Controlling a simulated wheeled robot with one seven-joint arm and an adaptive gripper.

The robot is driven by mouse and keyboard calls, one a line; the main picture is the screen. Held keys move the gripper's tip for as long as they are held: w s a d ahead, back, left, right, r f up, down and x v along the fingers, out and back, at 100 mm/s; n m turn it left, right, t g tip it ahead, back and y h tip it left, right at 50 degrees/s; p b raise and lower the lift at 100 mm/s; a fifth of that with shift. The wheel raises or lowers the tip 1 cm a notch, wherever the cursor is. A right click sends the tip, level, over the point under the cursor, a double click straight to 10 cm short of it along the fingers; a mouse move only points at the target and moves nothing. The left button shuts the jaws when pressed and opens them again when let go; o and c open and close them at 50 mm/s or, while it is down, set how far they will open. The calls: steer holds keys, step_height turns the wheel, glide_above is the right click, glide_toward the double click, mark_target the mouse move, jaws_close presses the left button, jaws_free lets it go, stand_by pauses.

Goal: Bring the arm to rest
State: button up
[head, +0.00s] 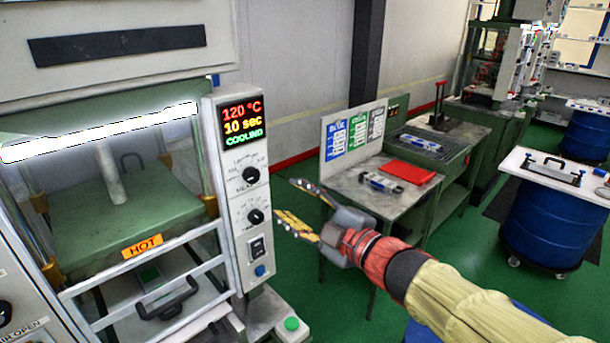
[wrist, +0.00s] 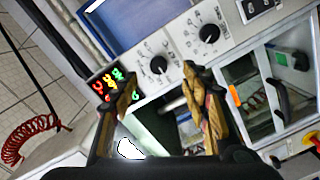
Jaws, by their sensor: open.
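My gripper (head: 289,201) is open and empty, in mid-air in the middle of the head view. It points left toward the press's control panel (head: 243,185), with its fingers apart from each other. My arm reaches in from the lower right. In the wrist view my gripper (wrist: 160,72) shows two spread fingers with nothing between them. Behind them, the press's panel and knobs appear tilted.
The press display (head: 243,122) reads 120 °C, 10 sec, COOLING; a HOT label (head: 142,247) sits below its chamber. A bench (head: 347,183) with a red cloth (head: 405,171) stands behind my gripper. A blue drum (head: 545,222) stands right. Green floor (head: 300,250) lies between.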

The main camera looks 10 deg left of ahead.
steer(key=w+d+f+m+h, duration=0.1)
steer(key=d+f+m+h, duration=1.05)
steer(key=d, duration=0.45)
steer(key=s+d+f+m+g+h, duration=0.1)
steer(key=s+d+f+m+g, duration=0.3)
steer(key=s, duration=0.4)
steer(key=s+d+f+m+g+h, duration=0.1)
steer(key=s+d+f+m+g, duration=0.15)
steer(key=s+d, duration=0.45)
steer(key=s+r+m, duration=0.1)
steer(key=s+m, duration=0.2)
steer(key=s, duration=0.6)
steer(key=shift+s+d+r, duration=0.15)
steer(key=shift+s+r, duration=0.2)
steer(key=shift+y, duration=0.25)
steer(key=shift+c, duration=0.7)
